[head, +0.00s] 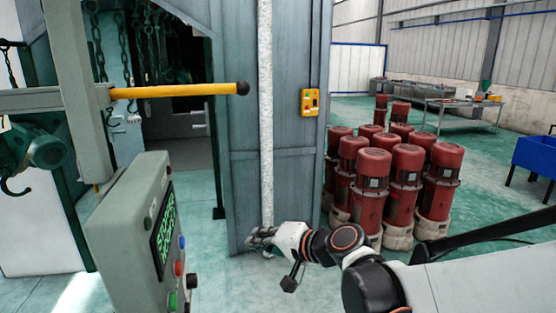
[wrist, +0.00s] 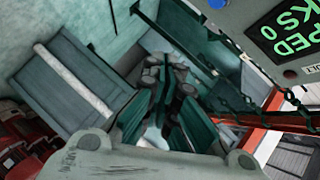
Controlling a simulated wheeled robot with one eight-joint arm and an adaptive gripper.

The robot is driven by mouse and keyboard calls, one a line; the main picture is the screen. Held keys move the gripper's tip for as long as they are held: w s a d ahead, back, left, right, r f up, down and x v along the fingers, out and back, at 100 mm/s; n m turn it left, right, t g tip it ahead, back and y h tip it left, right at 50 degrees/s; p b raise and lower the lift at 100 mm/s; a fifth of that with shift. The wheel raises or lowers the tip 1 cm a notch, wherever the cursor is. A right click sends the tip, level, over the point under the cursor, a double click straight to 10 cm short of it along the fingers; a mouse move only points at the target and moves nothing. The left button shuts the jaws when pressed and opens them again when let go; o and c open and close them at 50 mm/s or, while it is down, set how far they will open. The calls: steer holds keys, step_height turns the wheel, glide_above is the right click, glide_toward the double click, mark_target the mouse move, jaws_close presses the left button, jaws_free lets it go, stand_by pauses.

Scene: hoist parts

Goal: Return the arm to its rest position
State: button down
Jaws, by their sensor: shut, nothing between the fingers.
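My arm reaches in from the lower right of the head view, bent at its joints. My gripper (head: 257,238) is low in front of the grey-blue cabinet column (head: 240,130), to the right of the control box. It is small there, and whether it touches the column cannot be told. In the wrist view my gripper (wrist: 168,75) shows dark fingers close together, with nothing seen held in them.
A grey control box (head: 130,235) with a green-lettered screen and buttons stands left of my gripper. A yellow bar (head: 180,90) with a black knob sticks out above it. Several red cylindrical units (head: 405,185) stand behind my arm. Green floor (head: 495,180) is open at right.

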steer(key=s+d+f+n+h+b, duration=0.1)
steer(key=s+d+f+h+b, duration=0.3)
steer(key=s+d, duration=0.6)
steer(key=s+d+f+n+g+h+b, duration=0.1)
steer(key=s+d+f+h+b, duration=0.3)
steer(key=d, duration=1.1)
steer(key=s+f+n+h, duration=0.1)
steer(key=s+f+h, duration=0.1)
steer(key=s+f, duration=0.2)
steer(key=shift+s+d+f+g+h, duration=0.15)
steer(key=shift+s+d+g+h, duration=0.2)
steer(key=shift+s, duration=0.9)
steer(key=shift+a, duration=0.1)
